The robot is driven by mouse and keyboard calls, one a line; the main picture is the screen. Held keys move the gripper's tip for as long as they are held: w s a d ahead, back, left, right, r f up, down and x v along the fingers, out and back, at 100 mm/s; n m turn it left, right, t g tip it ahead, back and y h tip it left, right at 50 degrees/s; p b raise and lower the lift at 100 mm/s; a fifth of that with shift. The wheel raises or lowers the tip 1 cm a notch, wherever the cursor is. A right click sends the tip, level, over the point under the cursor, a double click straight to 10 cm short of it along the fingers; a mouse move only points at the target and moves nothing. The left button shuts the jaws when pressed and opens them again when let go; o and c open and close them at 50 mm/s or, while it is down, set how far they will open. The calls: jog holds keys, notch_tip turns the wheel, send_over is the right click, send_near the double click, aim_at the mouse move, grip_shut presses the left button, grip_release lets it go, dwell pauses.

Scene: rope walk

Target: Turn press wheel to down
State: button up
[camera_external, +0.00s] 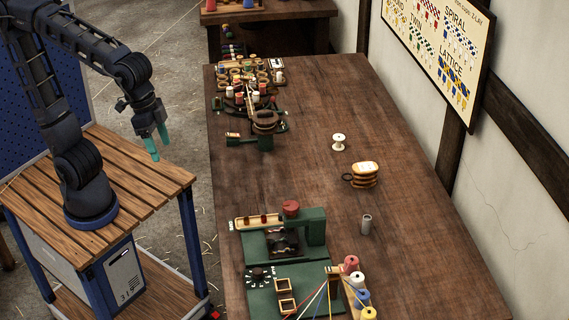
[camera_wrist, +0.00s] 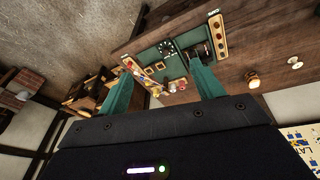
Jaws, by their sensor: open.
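A green machine (camera_external: 316,226) stands at the near end of the long table, with a round red knob or wheel (camera_external: 291,208) on top of its arm. A dark dial with white marks (camera_external: 258,274) lies on its green base. I cannot tell which of these is the press wheel, or its setting. The green machine (camera_wrist: 149,57) and dial (camera_wrist: 167,48) also show in the wrist view, beyond my fingers. My gripper (camera_external: 154,142) has teal fingers and hangs in the air left of the table, apart from everything. In the wrist view my gripper (camera_wrist: 162,85) is open and empty.
Coloured spools (camera_external: 357,281) with threads stand at the machine's right. A white spool (camera_external: 339,142), a rope coil (camera_external: 364,175) and a grey cylinder (camera_external: 366,224) stand on the table (camera_external: 300,110). Another cluttered green device (camera_external: 250,141) stands farther back. The table's middle is mostly clear.

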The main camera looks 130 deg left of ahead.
jog(key=w+a+f+n+g, duration=0.1)
jog(key=w+a+f+n, duration=0.15)
jog(key=w+a, duration=0.4)
jog(key=w+a+f+n+g, duration=0.1)
jog(key=w+a+f+n, duration=0.1)
jog(key=w+a+n, duration=0.4)
jog(key=n+g, duration=0.1)
jog(key=n, duration=0.3)
send_near(291, 205)
notch_tip(291, 205, down, 9)
jog(key=shift+w+a+r, duration=0.1)
jog(key=shift+r, duration=0.05)
jog(key=c, duration=1)
